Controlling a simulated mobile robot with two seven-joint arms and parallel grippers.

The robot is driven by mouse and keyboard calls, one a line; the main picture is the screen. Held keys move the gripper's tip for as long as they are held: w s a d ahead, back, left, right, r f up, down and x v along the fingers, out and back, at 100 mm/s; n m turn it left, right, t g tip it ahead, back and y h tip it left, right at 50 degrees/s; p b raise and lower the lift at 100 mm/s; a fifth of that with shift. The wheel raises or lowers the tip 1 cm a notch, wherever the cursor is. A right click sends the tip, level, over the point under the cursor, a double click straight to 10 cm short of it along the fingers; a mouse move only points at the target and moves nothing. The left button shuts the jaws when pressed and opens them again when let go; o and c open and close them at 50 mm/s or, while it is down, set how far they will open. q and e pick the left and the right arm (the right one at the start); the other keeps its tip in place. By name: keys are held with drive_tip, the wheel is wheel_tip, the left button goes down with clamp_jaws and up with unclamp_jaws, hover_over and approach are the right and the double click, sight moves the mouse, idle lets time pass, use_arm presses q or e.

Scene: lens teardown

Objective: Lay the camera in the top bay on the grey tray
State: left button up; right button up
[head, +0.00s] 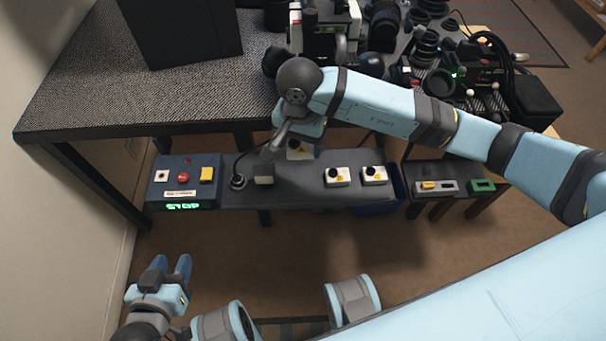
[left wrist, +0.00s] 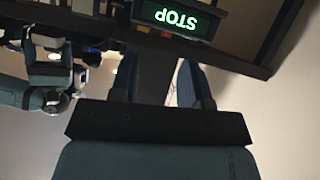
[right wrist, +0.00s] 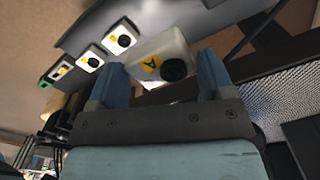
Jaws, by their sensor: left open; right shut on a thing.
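My right gripper (head: 297,137) is shut on a small white box-shaped camera (head: 299,153), over the back edge of the dark grey tray (head: 303,193). The right wrist view shows this camera (right wrist: 158,55) between the fingers, with a black round lens and a yellow label marked A. The fingers partly hide it in the head view, and I cannot tell whether it touches the tray. Two similar white units (head: 337,177) (head: 374,175) stand on the tray's right half. My left gripper (head: 166,275) is open and empty, low at the left, away from the tray.
A control box (head: 182,182) with a red button and a green STOP display stands left of the tray. A black cable and a small pale block (head: 264,181) lie beside it. The table (head: 100,90) behind carries camera gear. A small rack (head: 482,186) with a green block is at right.

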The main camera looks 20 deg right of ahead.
drive_tip(key=b, duration=0.1)
hover_over(301, 181)
wheel_tip(301, 181, down, 8)
drive_tip(key=shift+s+r, duration=0.1)
drive_tip(key=shift+r, duration=0.15)
drive_tip(key=shift+f, duration=0.5)
wheel_tip(301, 181, down, 4)
drive_tip(key=shift+a+r+b, duration=0.1)
drive_tip(key=shift+r+b, duration=0.15)
drive_tip(key=shift+b, duration=0.3)
drive_tip(key=shift+f, duration=0.15)
use_arm(q)
drive_tip(key=r, duration=0.1)
drive_tip(key=w+d+r+t, duration=0.1)
drive_tip(key=r+h, duration=0.1)
drive_tip(key=shift+w+d+t, duration=0.25)
drive_tip(key=shift+t, duration=0.15)
use_arm(e)
drive_tip(key=shift+f, duration=0.1)
drive_tip(key=o, duration=0.6)
use_arm(q)
drive_tip(key=shift+d+r, duration=0.1)
drive_tip(key=shift+r, duration=0.1)
use_arm(e)
drive_tip(key=shift+o, duration=0.3)
